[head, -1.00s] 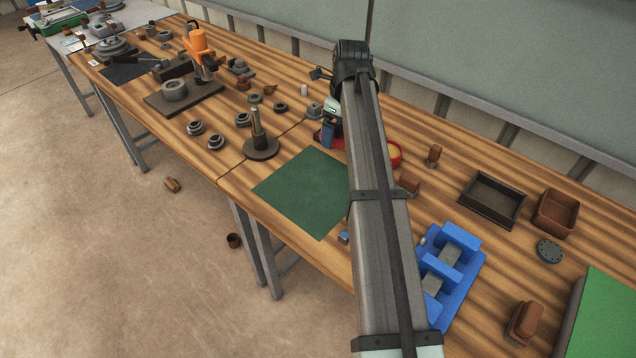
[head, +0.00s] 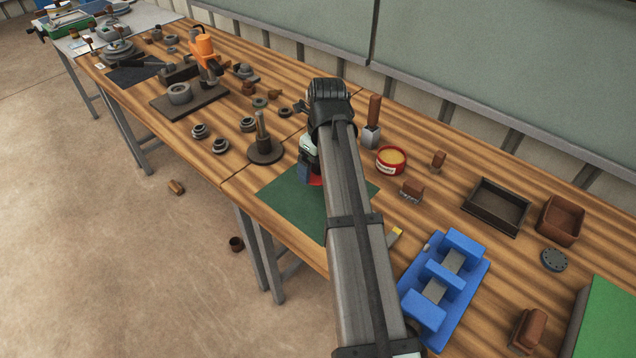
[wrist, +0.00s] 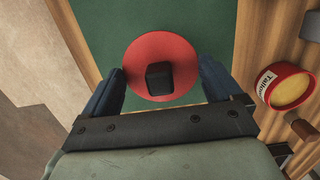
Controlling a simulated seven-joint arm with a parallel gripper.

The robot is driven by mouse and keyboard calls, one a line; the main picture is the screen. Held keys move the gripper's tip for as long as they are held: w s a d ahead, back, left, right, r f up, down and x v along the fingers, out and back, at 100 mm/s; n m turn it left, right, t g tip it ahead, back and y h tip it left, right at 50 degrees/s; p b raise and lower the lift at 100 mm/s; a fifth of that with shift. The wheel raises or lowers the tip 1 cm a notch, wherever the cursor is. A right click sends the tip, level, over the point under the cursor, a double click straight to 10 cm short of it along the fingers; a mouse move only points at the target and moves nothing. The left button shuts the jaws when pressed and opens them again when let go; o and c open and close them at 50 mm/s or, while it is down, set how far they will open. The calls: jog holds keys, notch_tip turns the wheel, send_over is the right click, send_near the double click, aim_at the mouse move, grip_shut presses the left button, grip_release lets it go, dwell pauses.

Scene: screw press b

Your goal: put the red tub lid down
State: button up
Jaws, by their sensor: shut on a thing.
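The round red tub lid (wrist: 150,52) with a dark block-like knob on top shows in the wrist view, above the green mat (wrist: 112,18). My gripper (wrist: 160,74) is shut on the lid, with a blue finger on each side of it. In the head view a sliver of the red lid (head: 316,181) shows below my gripper (head: 304,173), over the back part of the mat (head: 283,203). I cannot tell whether the lid touches the mat. The open red tub (head: 391,168), with yellowish contents, stands right of the mat; it also shows in the wrist view (wrist: 268,88).
A grey block with a brown handle (head: 372,130) stands behind the tub, and a brown-backed brush (head: 412,190) lies in front. A spindle on a round base (head: 264,150) stands left of the mat. A blue fixture (head: 462,278) lies right. The mat's front left is clear.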

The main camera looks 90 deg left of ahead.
aim_at(318, 192)
jog(key=shift+f, duration=3.25)
jog(key=o, duration=0.8)
jog(key=shift+f, duration=0.1)
jog(key=r, duration=0.8)
jog(key=w+d+r, duration=0.1)
jog(key=r, duration=0.3)
jog(key=shift+r, duration=0.1)
